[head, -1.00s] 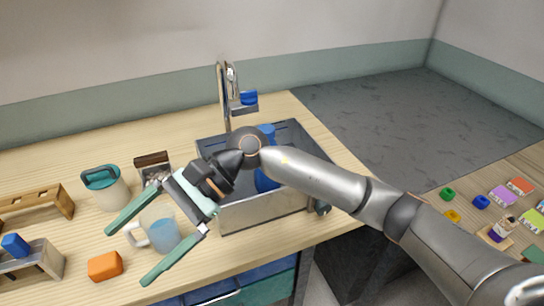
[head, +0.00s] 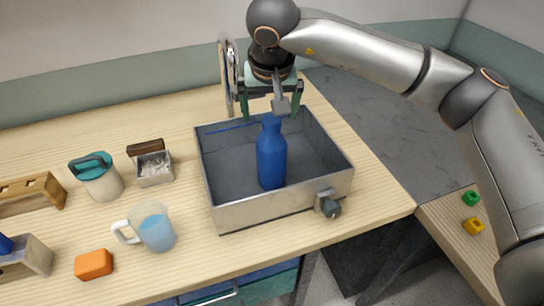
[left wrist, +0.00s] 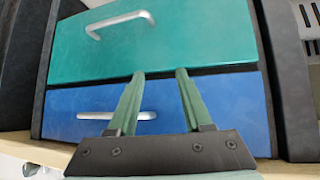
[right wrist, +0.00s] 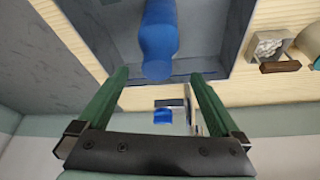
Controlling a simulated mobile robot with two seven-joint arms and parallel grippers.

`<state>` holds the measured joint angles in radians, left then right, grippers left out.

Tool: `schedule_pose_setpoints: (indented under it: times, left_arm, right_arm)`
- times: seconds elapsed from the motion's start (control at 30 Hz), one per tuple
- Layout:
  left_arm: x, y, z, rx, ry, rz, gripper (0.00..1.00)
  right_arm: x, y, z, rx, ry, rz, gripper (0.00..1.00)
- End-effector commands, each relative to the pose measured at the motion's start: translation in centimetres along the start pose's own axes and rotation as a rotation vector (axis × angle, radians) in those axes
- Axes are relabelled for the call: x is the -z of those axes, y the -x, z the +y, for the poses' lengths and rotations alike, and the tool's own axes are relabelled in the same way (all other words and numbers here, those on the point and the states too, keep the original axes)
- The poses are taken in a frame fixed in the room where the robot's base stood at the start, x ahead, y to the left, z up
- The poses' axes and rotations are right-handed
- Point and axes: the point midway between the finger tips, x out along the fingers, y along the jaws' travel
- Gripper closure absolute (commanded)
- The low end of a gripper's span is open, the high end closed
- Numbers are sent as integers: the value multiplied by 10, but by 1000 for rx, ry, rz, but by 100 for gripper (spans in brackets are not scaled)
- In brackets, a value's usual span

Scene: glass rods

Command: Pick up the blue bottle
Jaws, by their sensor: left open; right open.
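The blue bottle (head: 271,158) stands upright in the grey basin (head: 330,190), near its middle. My right gripper (head: 270,114) is open and empty, pointing down at the bottle's top from the far side. In the right wrist view the bottle (right wrist: 158,40) shows just beyond the open fingers (right wrist: 160,74), roughly centred between them; I cannot tell whether they touch it. My left gripper (left wrist: 161,74) is open and empty in front of the drawers, and is outside the head view.
The tap (head: 228,80) stands behind the basin, close to my right gripper. A mug (head: 155,230), a lidded pot (head: 100,178), a small box (head: 154,168) and an orange block (head: 94,264) stand to the left. A green drawer (left wrist: 170,40) and a blue drawer (left wrist: 235,110) face my left gripper.

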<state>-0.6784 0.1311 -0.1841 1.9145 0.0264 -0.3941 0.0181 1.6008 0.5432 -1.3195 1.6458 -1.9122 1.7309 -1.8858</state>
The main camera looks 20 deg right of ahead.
Motion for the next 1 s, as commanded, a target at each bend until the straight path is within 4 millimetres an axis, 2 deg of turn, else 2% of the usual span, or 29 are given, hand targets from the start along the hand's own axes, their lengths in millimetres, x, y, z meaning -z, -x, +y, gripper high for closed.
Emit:
schedule_pose_setpoints:
  times: [0.1, 0.27, 0.6, 0.87, 1.0]
  left_arm:
    - [1, 2, 0, 0, 0, 0, 50]
    - [3, 3, 0, 0, 0, -1, 50]
    - [9, 9, 1, 0, 0, -1, 50]
    - [9, 9, 1, 0, 0, -1, 50]
    - [9, 9, 1, 0, 0, -1, 50]
  right_arm:
    - [0, -15, 0, 1, -1, -2, 0]
    - [-1, -26, 0, 1, -1, -2, 0]
    - [-3, -70, 0, 2, -2, -2, 0]
    - [-3, -74, -1, 3, -1, 0, 0]
    - [-3, -74, -1, 3, -1, 0, 15]
